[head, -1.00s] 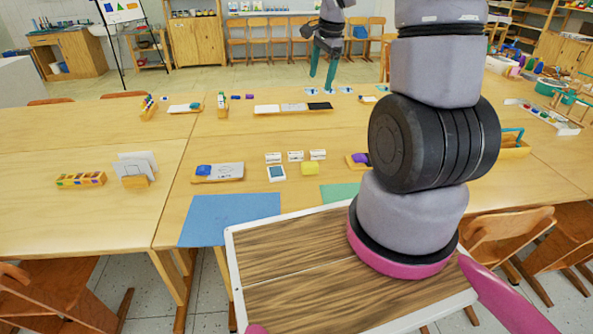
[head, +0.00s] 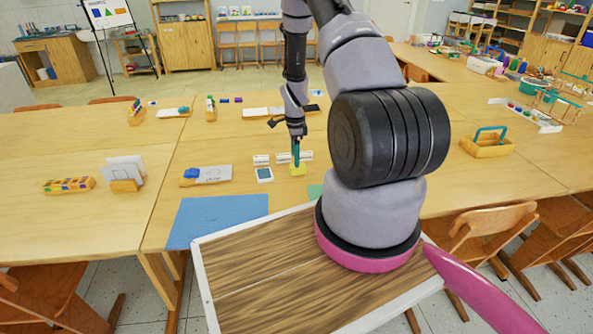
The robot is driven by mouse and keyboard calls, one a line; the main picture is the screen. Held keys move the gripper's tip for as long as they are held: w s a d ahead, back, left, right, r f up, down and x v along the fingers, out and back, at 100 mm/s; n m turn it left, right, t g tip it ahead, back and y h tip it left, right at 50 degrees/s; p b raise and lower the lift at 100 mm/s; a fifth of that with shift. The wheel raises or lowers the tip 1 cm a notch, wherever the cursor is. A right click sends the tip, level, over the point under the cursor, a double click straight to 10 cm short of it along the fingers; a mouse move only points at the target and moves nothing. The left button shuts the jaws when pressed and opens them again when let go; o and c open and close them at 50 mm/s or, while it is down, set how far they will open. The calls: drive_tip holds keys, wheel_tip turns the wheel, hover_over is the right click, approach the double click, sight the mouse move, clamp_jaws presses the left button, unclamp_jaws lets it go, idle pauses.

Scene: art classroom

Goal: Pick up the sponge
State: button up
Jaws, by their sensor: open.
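A small yellow block that looks like the sponge (head: 298,171) lies on the wooden table (head: 235,155) in the head view, right of a small white-framed card with a blue-grey face (head: 264,174). My gripper (head: 296,163) points down with its teal fingers right over the yellow block and partly in front of it. It is open; the two fingers overlap in this view. I cannot tell whether they touch the block or stand around it.
White labels (head: 308,156) lie just behind the block. A blue mat (head: 217,219) lies at the table's front edge. A tray with a blue piece (head: 206,175) is to the left. A yellow caddy with a blue handle (head: 487,146) stands at the right.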

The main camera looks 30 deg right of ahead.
drive_tip(key=f, duration=0.5)
drive_tip(key=shift+w+d+f, duration=0.25)
drive_tip(key=shift+f, duration=0.1)
drive_tip(key=shift+c, duration=0.3)
clamp_jaws()
drive_tip(key=shift+r, duration=5.05)
